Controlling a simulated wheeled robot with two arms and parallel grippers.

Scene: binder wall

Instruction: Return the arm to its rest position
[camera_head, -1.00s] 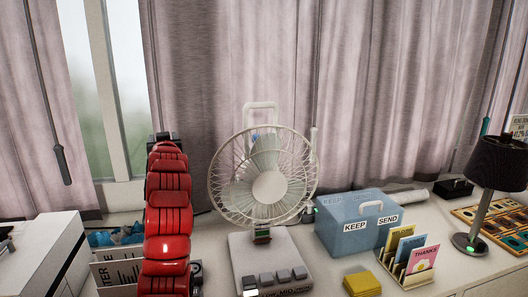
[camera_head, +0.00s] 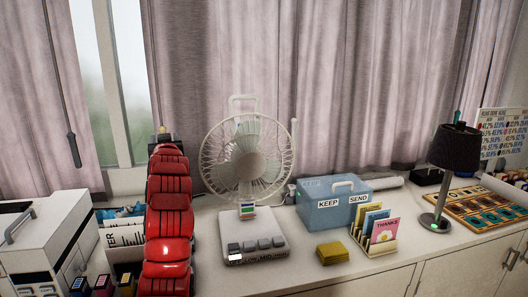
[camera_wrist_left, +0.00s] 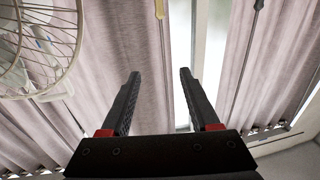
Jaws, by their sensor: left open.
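My left arm, red and segmented, stands upright in the left part of the head view. Its dark wrist end (camera_head: 164,138) is at the top, in front of the window frame and curtain; the fingers cannot be made out there. In the left wrist view my left gripper (camera_wrist_left: 160,73) is open with nothing between its two dark fingers. They point up at the curtain (camera_wrist_left: 150,45) and window, clear of any object. My right gripper is in neither view.
A fan (camera_head: 245,165) stands right of my arm, with a blue KEEP/SEND box (camera_head: 340,213), yellow block (camera_head: 332,253), card rack (camera_head: 376,250) and lamp (camera_head: 455,160) farther right. A white cabinet-like machine (camera_head: 35,245) is at left. Counter space before the fan base is clear.

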